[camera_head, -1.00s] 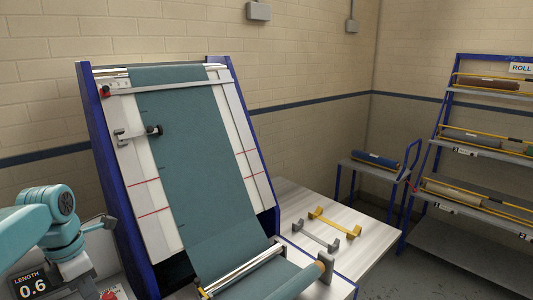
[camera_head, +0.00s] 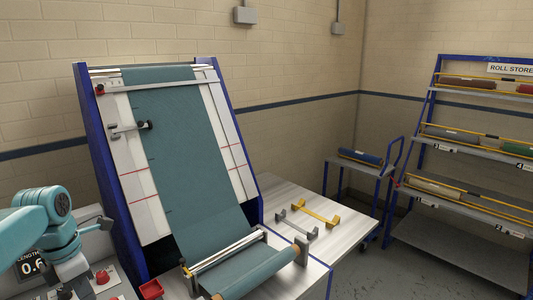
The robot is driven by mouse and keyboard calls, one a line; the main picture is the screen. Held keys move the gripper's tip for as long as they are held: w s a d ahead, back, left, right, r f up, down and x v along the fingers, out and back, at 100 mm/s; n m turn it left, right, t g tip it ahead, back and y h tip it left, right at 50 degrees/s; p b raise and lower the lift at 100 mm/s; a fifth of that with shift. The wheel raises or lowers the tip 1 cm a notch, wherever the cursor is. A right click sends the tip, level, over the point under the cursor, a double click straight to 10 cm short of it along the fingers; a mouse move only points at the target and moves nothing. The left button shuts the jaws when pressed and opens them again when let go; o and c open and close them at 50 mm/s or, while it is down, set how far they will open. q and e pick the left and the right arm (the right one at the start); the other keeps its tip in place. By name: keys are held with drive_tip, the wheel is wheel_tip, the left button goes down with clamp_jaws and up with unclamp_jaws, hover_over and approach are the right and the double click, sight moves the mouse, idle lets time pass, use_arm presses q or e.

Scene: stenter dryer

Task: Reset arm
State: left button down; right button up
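My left arm comes in from the left edge as teal links; its gripper is not visible, being outside the picture. My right arm and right gripper do not show. In front stands an inclined blue-framed machine (camera_head: 102,190) with a white bed, and a teal cloth (camera_head: 185,150) runs down it to a roll at the bottom. A metal bar (camera_head: 160,86) crosses the cloth near the top. A small clamp-like part with a black knob (camera_head: 143,125) sits on the left of the bed.
A length display (camera_head: 33,266) and a panel with red buttons (camera_head: 102,277) lie at lower left, beside a red tray (camera_head: 151,289). A pale table (camera_head: 295,198) holds grey and yellow brackets. A trolley with a blue roll (camera_head: 361,156) and a roll store rack (camera_head: 435,95) stand right. Floor shows between.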

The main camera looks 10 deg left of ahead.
use_arm(q)
drive_tip(key=s+d+f+m+g+h, duration=0.1)
drive_tip(key=s+d+f+m+g, duration=0.25)
drive_tip(key=d+f, duration=0.85)
drive_tip(key=s+d+f+m+g+h, duration=0.15)
drive_tip(key=d+f+m, duration=0.25)
drive_tip(key=d+f, duration=0.75)
drive_tip(key=s+d+f+m+t, duration=0.2)
drive_tip(key=s+f+m, duration=0.3)
drive_tip(key=m, duration=0.5)
drive_tip(key=s+d+f+m+t, duration=0.2)
drive_tip(key=s+d+f+m, duration=0.3)
drive_tip(key=f+m, duration=0.5)
drive_tip(key=shift+s+d+t+h, duration=0.25)
drive_tip(key=shift+s+t+h, duration=0.2)
drive_tip(key=shift+s, duration=0.1)
drive_tip(key=shift+s+a, duration=0.1)
